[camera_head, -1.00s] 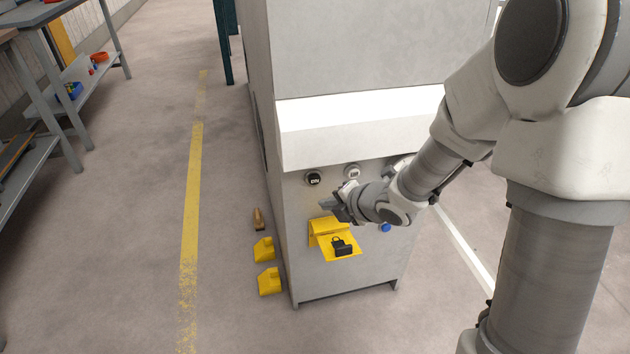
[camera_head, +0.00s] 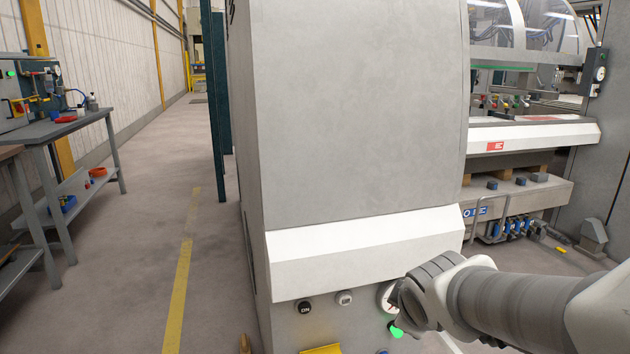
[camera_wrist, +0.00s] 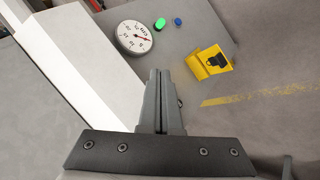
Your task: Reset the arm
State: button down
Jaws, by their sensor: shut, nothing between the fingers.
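My gripper (camera_head: 398,292) is at the right part of the grey cabinet's front, by the round gauge (camera_head: 385,298) and the lit green button (camera_head: 396,332), and overlaps the gauge in the head view. In the wrist view my gripper (camera_wrist: 160,75) has its two fingers together, with nothing between them. The gauge (camera_wrist: 135,37), the green button (camera_wrist: 160,23) and a blue button (camera_wrist: 178,21) lie beyond the fingertips there. My arm reaches in from the lower right of the head view.
The grey cabinet (camera_head: 350,130) stands directly ahead, with two knobs (camera_head: 304,306) (camera_head: 344,298) below its white ledge. A yellow flap with a black padlock (camera_wrist: 214,60) is on its front. A workbench (camera_head: 60,125) is at the left. The aisle floor between them is clear.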

jog(key=s+a+r+m+g+y, duration=0.1)
jog(key=s+r+m, duration=0.1)
jog(key=s+m, duration=0.5)
jog(key=s+r+m+g, duration=0.15)
jog(key=s+m, duration=0.25)
jog(key=s, duration=0.5)
notch_tip(320, 180, up, 26)
jog(key=p, duration=2.6)
jog(key=shift+w, duration=0.3)
